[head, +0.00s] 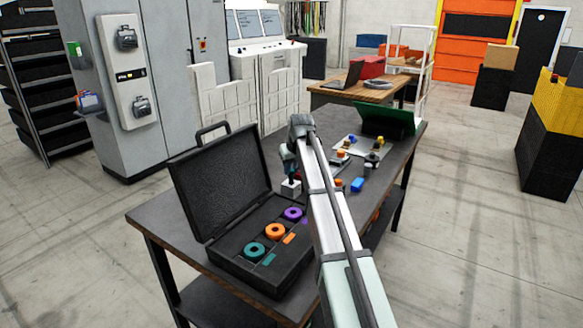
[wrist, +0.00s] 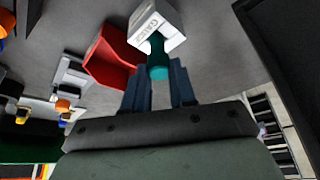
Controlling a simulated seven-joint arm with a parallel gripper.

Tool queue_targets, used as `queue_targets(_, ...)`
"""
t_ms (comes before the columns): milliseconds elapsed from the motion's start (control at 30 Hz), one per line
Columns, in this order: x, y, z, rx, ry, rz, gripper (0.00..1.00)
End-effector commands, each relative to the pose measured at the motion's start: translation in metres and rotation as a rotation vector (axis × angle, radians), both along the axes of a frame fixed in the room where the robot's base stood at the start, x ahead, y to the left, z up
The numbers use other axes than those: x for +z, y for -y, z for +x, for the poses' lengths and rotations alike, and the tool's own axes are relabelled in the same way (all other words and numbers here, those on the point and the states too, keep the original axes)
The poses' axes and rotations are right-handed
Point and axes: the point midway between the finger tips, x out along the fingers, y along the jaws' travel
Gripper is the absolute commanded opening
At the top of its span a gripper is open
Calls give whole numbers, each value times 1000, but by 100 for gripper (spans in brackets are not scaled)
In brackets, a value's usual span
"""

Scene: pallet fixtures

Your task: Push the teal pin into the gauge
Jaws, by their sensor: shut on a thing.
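The teal pin (wrist: 158,62) is between the two fingertips of my gripper (wrist: 158,76) in the wrist view. My gripper is shut on it. The pin's far end meets the white gauge (wrist: 172,22), a block with dark lettering. The pin overlaps the gauge's opening; how deep it sits inside cannot be told. In the head view the gauge (head: 291,187) stands on the dark table beside the open case, just below my gripper. The pin is not clear there, and my arm hides part of the area.
A red bin (wrist: 108,60) stands close beside the gauge. The open black case (head: 222,262) holds teal, orange and purple rings. Beyond my arm are a blue block (head: 357,184), light fixtures with orange parts and a green-lidded case (head: 390,118).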

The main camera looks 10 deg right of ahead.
Motion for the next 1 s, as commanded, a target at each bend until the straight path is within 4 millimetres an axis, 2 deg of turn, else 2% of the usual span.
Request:
queue_targets(367, -2, 0, 0, 0, 0, 0, 0)
queue_targets(400, -2, 0, 0, 0, 0, 0, 28)
queue_targets(667, -2, 0, 0, 0, 0, 0, 53)
queue_targets(867, -2, 0, 0, 0, -1, 0, 56)
queue_targets(1000, -2, 0, 0, 0, -1, 0, 70)
